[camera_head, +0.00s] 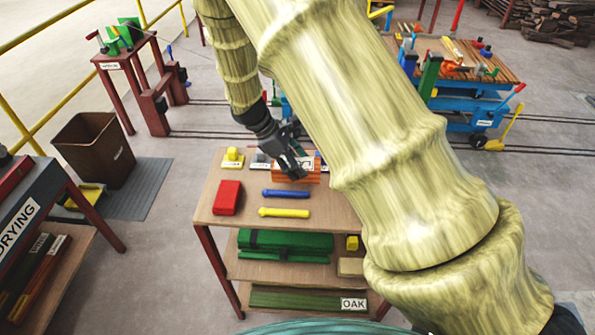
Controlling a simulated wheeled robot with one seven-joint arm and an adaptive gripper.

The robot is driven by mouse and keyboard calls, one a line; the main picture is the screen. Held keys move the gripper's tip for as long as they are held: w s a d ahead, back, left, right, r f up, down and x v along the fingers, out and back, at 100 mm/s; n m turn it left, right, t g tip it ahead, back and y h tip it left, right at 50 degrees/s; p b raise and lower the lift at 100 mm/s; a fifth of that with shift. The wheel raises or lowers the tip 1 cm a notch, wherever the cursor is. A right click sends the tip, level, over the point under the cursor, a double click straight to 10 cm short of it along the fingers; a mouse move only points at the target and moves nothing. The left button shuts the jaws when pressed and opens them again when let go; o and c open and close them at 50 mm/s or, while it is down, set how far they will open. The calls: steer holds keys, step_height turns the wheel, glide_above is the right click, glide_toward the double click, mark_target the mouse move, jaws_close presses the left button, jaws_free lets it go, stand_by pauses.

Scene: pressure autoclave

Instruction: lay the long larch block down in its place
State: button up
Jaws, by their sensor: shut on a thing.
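My gripper (292,170) is at the back of a wooden-topped shelf table (237,225), reaching down from the upper left. Its dark fingers are shut on an orange-brown block (312,175) with a pale label, which looks like the larch block. The fingers and my arm hide part of the block, so its full length does not show. I cannot tell whether it touches the tabletop.
A red block (227,197), a blue tool (285,193) and a yellow tool (284,212) lie on the tabletop. A yellow piece (232,156) stands on a labelled plate behind. My arm hides the table's right side.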

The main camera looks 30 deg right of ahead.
steer(key=f, duration=0.1)
steer(key=f+b, duration=0.1)
steer(key=w+f+b, duration=0.1)
steer(key=shift+w+d+f, duration=0.1)
steer(key=shift+d, duration=0.2)
steer(key=shift+f+b, duration=0.25)
steer(key=shift+b, duration=0.15)
steer(key=shift+s+a+r, duration=0.15)
steer(key=shift+s, duration=0.5)
steer(key=shift+w+f, duration=0.2)
steer(key=shift+w, duration=0.1)
steer(key=o, duration=0.9)
steer(key=shift+w, duration=0.1)
steer(key=o, duration=0.3)
steer(key=shift+s+r, duration=0.15)
steer(key=shift+s, duration=0.1)
steer(key=shift+w, duration=0.15)
